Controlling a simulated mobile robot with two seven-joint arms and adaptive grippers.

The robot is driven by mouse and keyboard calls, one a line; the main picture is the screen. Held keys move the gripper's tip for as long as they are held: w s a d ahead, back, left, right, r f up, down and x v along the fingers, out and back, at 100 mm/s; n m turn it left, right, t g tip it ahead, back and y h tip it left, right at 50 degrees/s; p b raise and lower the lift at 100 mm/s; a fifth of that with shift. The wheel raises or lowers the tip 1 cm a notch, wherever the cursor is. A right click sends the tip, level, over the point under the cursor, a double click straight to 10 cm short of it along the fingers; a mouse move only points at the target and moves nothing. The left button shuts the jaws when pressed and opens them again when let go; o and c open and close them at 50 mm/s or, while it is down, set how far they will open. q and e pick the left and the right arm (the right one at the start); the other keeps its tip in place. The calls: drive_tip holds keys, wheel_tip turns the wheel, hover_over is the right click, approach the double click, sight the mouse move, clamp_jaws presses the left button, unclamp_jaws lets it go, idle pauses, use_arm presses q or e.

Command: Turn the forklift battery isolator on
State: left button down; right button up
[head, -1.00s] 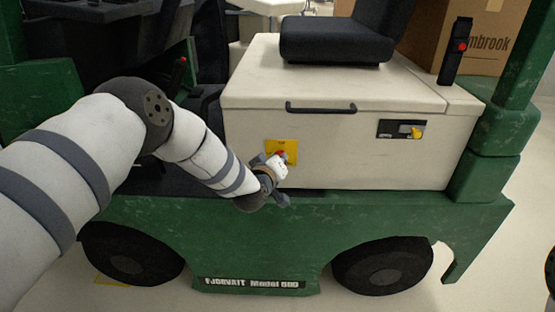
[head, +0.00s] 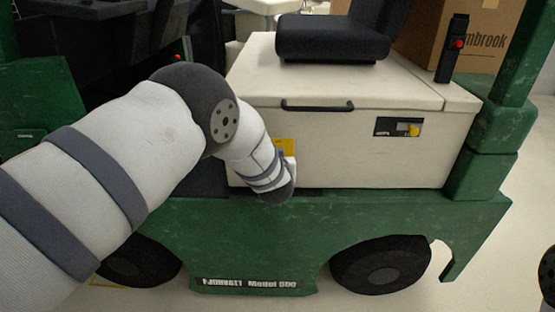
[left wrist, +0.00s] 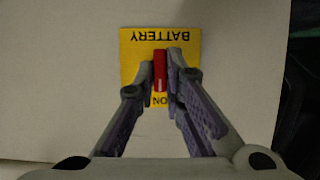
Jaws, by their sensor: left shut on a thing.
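The battery isolator is a red handle (left wrist: 160,71) on a yellow plate (left wrist: 131,67) marked BATTERY, fixed to the forklift's cream side panel. In the left wrist view the plate's words appear upside down. The handle stands upright in that picture, with a pale line at its lower end near the word ON. Other markings are hidden by my fingers. My left gripper (left wrist: 161,72) is shut on the handle, one finger on each side. In the head view my forearm hides the handle and fingers; part of the yellow plate (head: 285,146) shows.
The cream battery cover (head: 340,155) has a black bar handle (head: 317,106) and a small panel with a yellow knob (head: 413,130). A black seat (head: 335,38) is above. The green chassis (head: 400,215) runs below. A cardboard box (head: 485,35) stands behind.

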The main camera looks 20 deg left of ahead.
use_arm(q)
drive_tip(key=shift+f, duration=0.1)
idle(0.4)
drive_tip(key=c, duration=1.7)
unclamp_jaws()
drive_tip(key=v, duration=1.2)
